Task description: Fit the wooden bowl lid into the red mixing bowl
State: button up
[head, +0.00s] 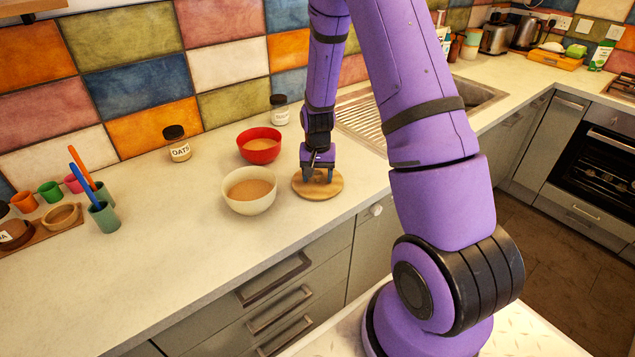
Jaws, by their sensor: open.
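The wooden bowl lid (329,192) is a flat round disc lying on the pale counter, to the right of a cream bowl. The red mixing bowl (260,142) stands behind and to the left of the lid, with something light brown inside it. My gripper (318,175) points down over the lid's middle with its fingers apart. The fingertips are at or just above the lid's top. I cannot tell whether they touch it or whether a knob stands between them.
The cream bowl (250,204) with light brown contents stands close to the lid and the red bowl. An oats jar (177,150) and another jar (279,116) stand near the tiled wall. A green cup (104,217) holds tall utensils. The counter front is clear.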

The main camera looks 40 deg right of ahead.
jog(key=c, duration=1)
jog(key=shift+c, duration=0.2)
jog(key=shift+r, duration=0.15)
